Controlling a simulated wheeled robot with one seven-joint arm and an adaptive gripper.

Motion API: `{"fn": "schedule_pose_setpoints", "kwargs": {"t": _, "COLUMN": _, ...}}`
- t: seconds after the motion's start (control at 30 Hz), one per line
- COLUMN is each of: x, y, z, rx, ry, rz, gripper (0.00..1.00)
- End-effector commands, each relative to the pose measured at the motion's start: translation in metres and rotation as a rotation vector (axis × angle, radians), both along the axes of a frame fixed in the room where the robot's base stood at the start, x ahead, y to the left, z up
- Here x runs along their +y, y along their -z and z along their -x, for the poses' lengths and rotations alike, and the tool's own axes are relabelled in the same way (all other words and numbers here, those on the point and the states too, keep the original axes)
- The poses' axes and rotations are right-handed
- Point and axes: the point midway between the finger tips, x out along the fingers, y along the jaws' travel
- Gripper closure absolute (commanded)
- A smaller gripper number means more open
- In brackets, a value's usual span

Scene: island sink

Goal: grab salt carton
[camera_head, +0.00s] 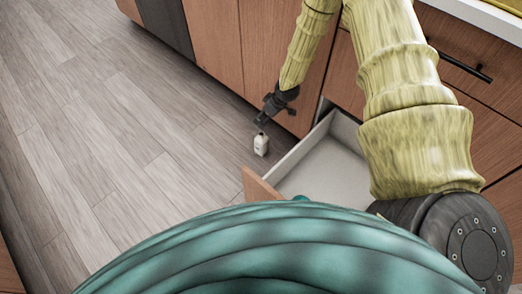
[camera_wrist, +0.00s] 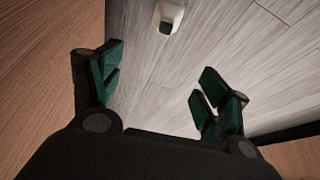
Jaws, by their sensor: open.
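The salt carton (camera_head: 261,144) is a small white container with a dark spot near its top. In the head view it stands on the wooden floor, just left of the open drawer. My gripper (camera_head: 262,119) is close to it, a little above it in the picture. In the wrist view the carton (camera_wrist: 168,16) is at the top edge, partly cut off. My gripper's green-padded fingers (camera_wrist: 158,90) are spread wide with only floor between them. The carton lies beyond the fingertips and apart from them.
An open, empty-looking drawer (camera_head: 322,170) juts out right of the carton. Brown cabinet fronts (camera_head: 212,40) run behind my gripper. A wooden panel (camera_wrist: 50,60) is close on the left in the wrist view. The floor (camera_head: 110,130) left of the carton is clear.

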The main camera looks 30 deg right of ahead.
Motion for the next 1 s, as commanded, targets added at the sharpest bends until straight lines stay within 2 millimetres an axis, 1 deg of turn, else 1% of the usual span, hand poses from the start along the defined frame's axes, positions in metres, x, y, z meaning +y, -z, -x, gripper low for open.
{"fn": "schedule_pose_setpoints", "kwargs": {"t": 0.03, "x": 0.000, "y": 0.021, "z": 0.000, "rx": 0.000, "ry": 0.000, "rz": 0.000, "gripper": 0.24}}
{"fn": "schedule_pose_setpoints", "kwargs": {"t": 0.3, "x": 0.002, "y": 0.066, "z": -0.001, "rx": 0.000, "ry": -0.002, "rz": 0.000, "gripper": 0.24}}
{"fn": "schedule_pose_setpoints", "kwargs": {"t": 0.5, "x": 0.002, "y": 0.086, "z": -0.001, "rx": -0.001, "ry": -0.003, "rz": 0.000, "gripper": 0.24}}
{"fn": "schedule_pose_setpoints", "kwargs": {"t": 0.77, "x": 0.003, "y": 0.096, "z": -0.002, "rx": 0.000, "ry": -0.003, "rz": 0.000, "gripper": 0.24}}
{"fn": "schedule_pose_setpoints", "kwargs": {"t": 0.87, "x": 0.004, "y": 0.105, "z": -0.005, "rx": 0.000, "ry": -0.004, "rz": -0.001, "gripper": 0.24}}
{"fn": "schedule_pose_setpoints", "kwargs": {"t": 1.0, "x": 0.007, "y": 0.123, "z": -0.011, "rx": 0.000, "ry": -0.004, "rz": 0.001, "gripper": 0.24}}
